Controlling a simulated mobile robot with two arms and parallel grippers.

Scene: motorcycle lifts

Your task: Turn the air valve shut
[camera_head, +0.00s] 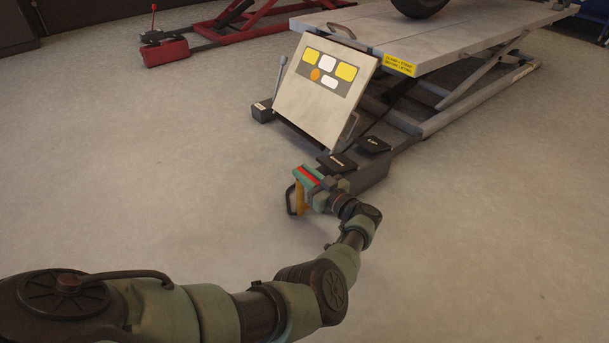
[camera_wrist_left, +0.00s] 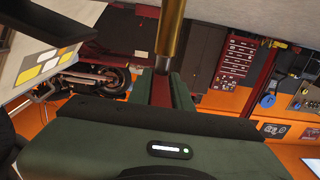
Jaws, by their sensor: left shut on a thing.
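My left gripper (camera_head: 304,181) is at the near end of the grey lift's foot-pedal unit, low by the floor. It is shut on a yellow lever (camera_head: 299,199), which appears to be the air valve's handle. In the left wrist view the brass-yellow lever (camera_wrist_left: 170,32) stands out from between the fingertips (camera_wrist_left: 162,88). The valve body is hidden behind my gripper, so how far the valve is turned cannot be told. My right gripper is not in view.
The pedal unit (camera_head: 361,176) with two black pedals sits just beyond my gripper. A tilted ramp plate (camera_head: 313,105) with yellow and white labels hangs at the grey lift's (camera_head: 440,35) end. A red lift (camera_head: 166,52) stands at the back left. The floor around is clear.

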